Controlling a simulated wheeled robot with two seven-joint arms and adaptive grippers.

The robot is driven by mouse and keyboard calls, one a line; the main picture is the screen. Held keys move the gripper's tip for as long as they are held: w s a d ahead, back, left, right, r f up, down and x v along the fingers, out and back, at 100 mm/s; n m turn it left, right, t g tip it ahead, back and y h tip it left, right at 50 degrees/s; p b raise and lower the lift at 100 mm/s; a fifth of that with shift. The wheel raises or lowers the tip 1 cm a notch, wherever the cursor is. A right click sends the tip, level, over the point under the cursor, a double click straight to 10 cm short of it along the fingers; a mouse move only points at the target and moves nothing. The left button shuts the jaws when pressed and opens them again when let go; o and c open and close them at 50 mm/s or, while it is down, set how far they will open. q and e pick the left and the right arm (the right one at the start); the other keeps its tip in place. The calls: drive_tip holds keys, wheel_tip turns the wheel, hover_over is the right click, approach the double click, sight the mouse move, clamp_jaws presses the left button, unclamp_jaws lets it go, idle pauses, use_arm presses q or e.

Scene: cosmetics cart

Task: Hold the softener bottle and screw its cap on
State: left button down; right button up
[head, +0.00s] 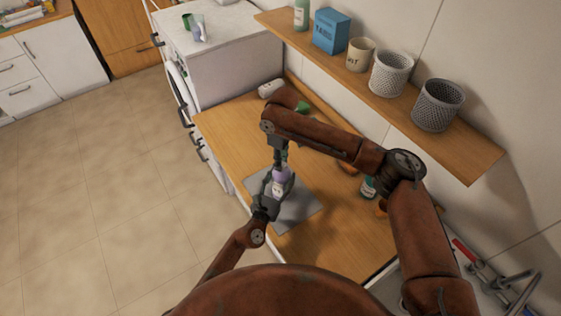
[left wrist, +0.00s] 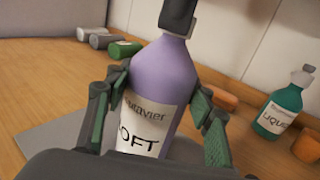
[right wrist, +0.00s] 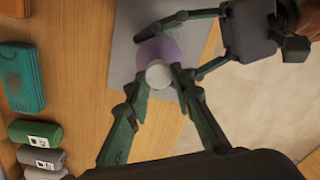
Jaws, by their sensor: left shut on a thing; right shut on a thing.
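The softener bottle (left wrist: 160,75) is lilac with a white label and stands upright above the grey mat (head: 308,210). It also shows in the head view (head: 279,187) and from above in the right wrist view (right wrist: 172,48). My left gripper (left wrist: 160,88) is shut around its body, one finger on each side. My right gripper (right wrist: 161,77) comes from above and is shut on the white cap (right wrist: 158,74), in line with the bottle's neck. In the left wrist view a dark right finger hides the cap and neck, so I cannot tell how far it is threaded.
A teal liquid bottle (left wrist: 279,108) and orange containers (left wrist: 307,146) stand right of the mat. Green and grey rolled items (right wrist: 36,133) lie at the counter's far end. A wall shelf (head: 460,140) with baskets overhangs the right side. The counter's left part is clear.

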use_arm(q)
drive_tip(key=shift+a+f, duration=0.1)
drive_tip(key=shift+f, duration=0.3)
use_arm(e)
drive_tip(key=m, duration=0.6)
drive_tip(key=shift+f, duration=0.1)
drive_tip(key=m, duration=0.4)
drive_tip(key=shift+d, duration=0.1)
drive_tip(key=m, duration=0.9)
drive_tip(key=shift+d+m, duration=0.15)
drive_tip(key=shift+m, duration=0.25)
drive_tip(key=o, duration=0.7)
drive_tip(key=shift+o, duration=0.2)
drive_tip(key=shift+r, duration=2.3)
